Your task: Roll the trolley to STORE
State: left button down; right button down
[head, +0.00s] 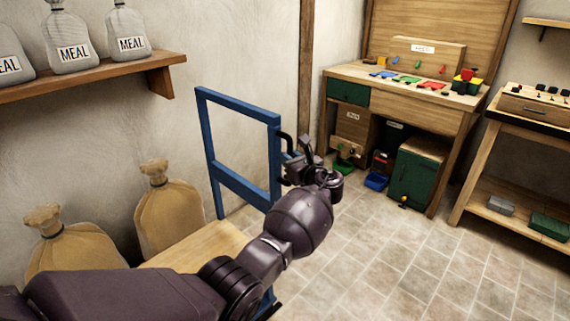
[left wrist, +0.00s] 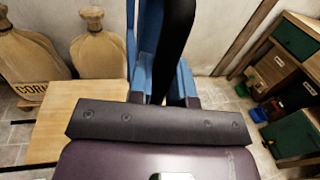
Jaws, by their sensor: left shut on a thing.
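The trolley has a blue upright frame (head: 240,188) and a pale wooden deck (head: 205,243). The deck also shows in the left wrist view (left wrist: 75,120), with its bare top in sight. A black handle (head: 285,146) sticks out from the right post of the frame. My left gripper (head: 299,163) is shut on this handle, which rises dark in the middle of the left wrist view (left wrist: 174,45). The fingertips are partly hidden. My arm covers the deck's near part. My right gripper is not in view. I see no STORE sign.
Tan sacks (head: 172,215) stand by the wall beside the deck, one marked CORN (left wrist: 28,58). A shelf (head: 95,75) with MEAL bags is above. A workbench (head: 400,88) and side table (head: 530,115) stand at the right. Tiled floor (head: 375,260) is clear before them.

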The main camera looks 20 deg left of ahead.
pick_arm(q)
jog(key=shift+w+f, duration=0.1)
jog(key=shift+w, duration=0.1)
jog(key=shift+d+r, duration=0.1)
jog(key=shift+r, duration=0.1)
jog(key=c, duration=1.1)
grip_release()
jog(key=shift+w+f, duration=0.1)
jog(key=shift+w, duration=0.15)
jog(key=shift+s, duration=0.1)
jog(key=shift+p+v, duration=0.95)
jog(key=shift+v, duration=4.5)
